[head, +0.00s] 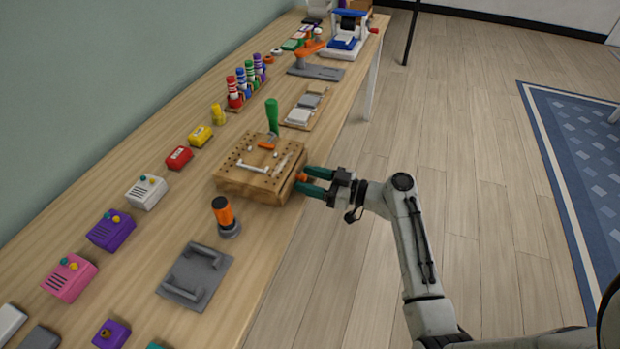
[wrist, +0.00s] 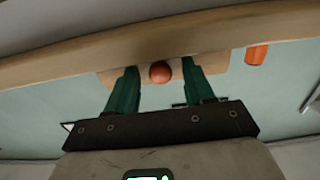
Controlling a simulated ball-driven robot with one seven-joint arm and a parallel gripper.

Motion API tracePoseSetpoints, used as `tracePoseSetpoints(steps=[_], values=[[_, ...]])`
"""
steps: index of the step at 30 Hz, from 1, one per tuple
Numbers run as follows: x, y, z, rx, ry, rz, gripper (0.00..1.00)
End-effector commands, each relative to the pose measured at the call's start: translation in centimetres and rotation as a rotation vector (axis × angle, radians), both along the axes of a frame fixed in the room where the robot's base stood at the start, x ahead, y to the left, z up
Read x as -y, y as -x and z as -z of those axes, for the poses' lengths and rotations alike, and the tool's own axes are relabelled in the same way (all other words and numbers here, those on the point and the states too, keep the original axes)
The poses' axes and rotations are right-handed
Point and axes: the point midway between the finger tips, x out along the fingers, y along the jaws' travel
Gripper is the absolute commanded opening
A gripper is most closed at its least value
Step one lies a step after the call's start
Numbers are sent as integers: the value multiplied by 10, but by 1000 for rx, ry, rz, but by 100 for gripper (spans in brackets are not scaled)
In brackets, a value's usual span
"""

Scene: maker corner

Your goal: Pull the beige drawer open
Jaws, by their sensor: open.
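The beige drawer is the front of the wooden box (head: 245,186) with a holed top at the bench's near edge; its beige front (wrist: 215,63) shows in the wrist view. Its round orange knob (wrist: 160,72) sits between my two green fingers. My gripper (head: 304,179) is at the box's front with its jaws open, one finger on each side of the knob. In the wrist view my gripper (wrist: 159,67) shows a gap between each finger and the knob. In the head view the fingers partly hide the front and knob. The drawer looks closed.
Small tools lie on the box top. A green-handled tool (head: 272,116) stands behind it. The floor (head: 470,130) right of the bench is clear up to a blue rug (head: 570,140).

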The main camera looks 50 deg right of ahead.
Motion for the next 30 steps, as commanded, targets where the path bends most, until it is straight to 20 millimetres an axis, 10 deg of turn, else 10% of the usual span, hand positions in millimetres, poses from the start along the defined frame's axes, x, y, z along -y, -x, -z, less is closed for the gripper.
tracePoseSetpoints(steps=[9, 25, 30], values=[[-1, -2, 0, 0, 0, -1, 52], [-1, -2, 0, 0, 0, 0, 1], [-1, -2, 0, 0, 0, 0, 0]])
